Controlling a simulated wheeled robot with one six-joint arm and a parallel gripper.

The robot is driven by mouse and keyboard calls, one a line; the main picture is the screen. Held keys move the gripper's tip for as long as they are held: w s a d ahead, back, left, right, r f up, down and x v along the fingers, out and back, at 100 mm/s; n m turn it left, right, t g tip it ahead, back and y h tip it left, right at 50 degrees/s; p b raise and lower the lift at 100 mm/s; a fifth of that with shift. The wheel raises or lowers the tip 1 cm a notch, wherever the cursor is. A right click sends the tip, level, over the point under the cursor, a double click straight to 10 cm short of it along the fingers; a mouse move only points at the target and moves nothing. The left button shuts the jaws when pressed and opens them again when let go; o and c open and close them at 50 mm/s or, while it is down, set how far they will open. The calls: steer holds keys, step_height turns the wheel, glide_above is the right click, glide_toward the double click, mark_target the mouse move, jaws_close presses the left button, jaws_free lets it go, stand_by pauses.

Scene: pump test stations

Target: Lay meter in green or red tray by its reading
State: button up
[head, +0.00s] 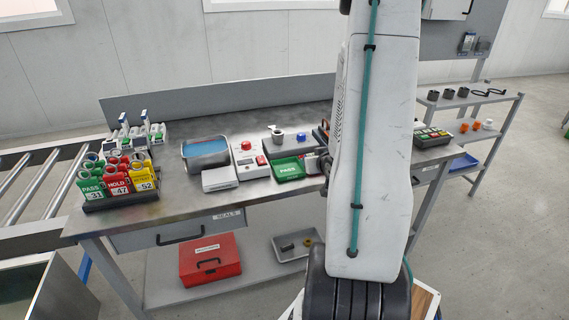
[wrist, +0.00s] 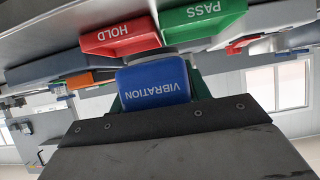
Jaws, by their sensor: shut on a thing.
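My gripper (wrist: 158,82) is shut on a blue meter (wrist: 155,84) marked VIBRATION, in the wrist view, which shows the scene upside down. No reading shows on the side of the meter in view. A red tray (wrist: 120,38) marked HOLD and a green tray (wrist: 203,16) marked PASS lie beyond the meter, side by side. I cannot tell whether the meter touches either one. In the head view the green PASS tray (head: 289,168) lies on the bench. My arm hides the gripper and the meter there, and most of the area right of the green tray.
The steel bench (head: 145,224) holds a white box with a red button (head: 249,160), a grey bin with blue inside (head: 206,152), a white case (head: 220,179) and a rack of coloured tags (head: 118,180). A red toolbox (head: 210,259) stands on the lower shelf.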

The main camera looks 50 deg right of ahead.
glide_above(283, 160)
steer(key=s+a, duration=0.2)
steer(key=s, duration=0.1)
steer(key=shift+d+f, duration=0.2)
steer(key=shift+f, duration=0.3)
steer(key=shift+w+f, duration=0.1)
step_height(283, 160, down, 3)
steer(key=shift+f, duration=0.2)
steer(key=o, duration=1.1)
steer(key=shift+f, duration=0.1)
